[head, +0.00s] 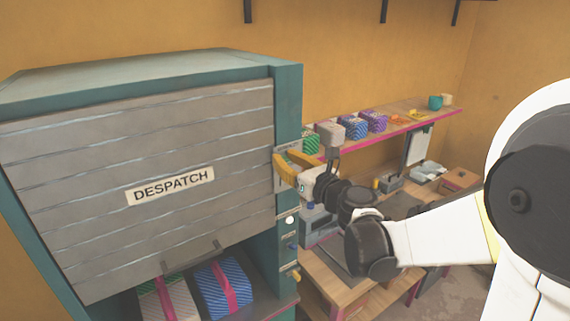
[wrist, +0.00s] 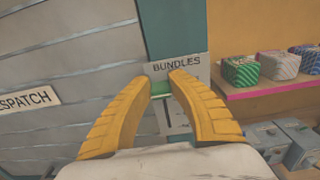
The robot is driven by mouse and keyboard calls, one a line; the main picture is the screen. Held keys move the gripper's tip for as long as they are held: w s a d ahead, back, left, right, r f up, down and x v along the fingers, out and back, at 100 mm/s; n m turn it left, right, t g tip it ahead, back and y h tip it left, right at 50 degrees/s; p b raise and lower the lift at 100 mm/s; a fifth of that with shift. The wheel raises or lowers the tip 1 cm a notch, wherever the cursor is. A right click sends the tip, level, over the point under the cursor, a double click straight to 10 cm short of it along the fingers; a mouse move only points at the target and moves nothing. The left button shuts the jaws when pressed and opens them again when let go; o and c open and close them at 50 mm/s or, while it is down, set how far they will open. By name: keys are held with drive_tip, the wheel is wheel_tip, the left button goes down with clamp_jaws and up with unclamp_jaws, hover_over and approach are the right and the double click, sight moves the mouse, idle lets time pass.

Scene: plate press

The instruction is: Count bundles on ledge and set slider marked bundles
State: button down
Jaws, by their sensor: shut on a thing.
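My gripper (head: 283,156) is at the narrow panel on the cabinet's right front post. In the wrist view its yellow fingertips (wrist: 163,82) are shut on a small green slider knob (wrist: 160,89), just under the label plate marked BUNDLES (wrist: 178,65).
The grey shutter (head: 90,160) marked DESPATCH is partly down and hides the cabinet's upper inside. Small controls, including a white button (head: 290,220), sit lower on the post. A teal cup (head: 435,102) is at the shelf's far end. A wooden bench (head: 335,288) stands below.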

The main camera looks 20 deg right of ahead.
drive_tip(key=shift+r, duration=0.1)
drive_tip(key=c, duration=1.2)
unclamp_jaws()
drive_tip(key=v, duration=1.2)
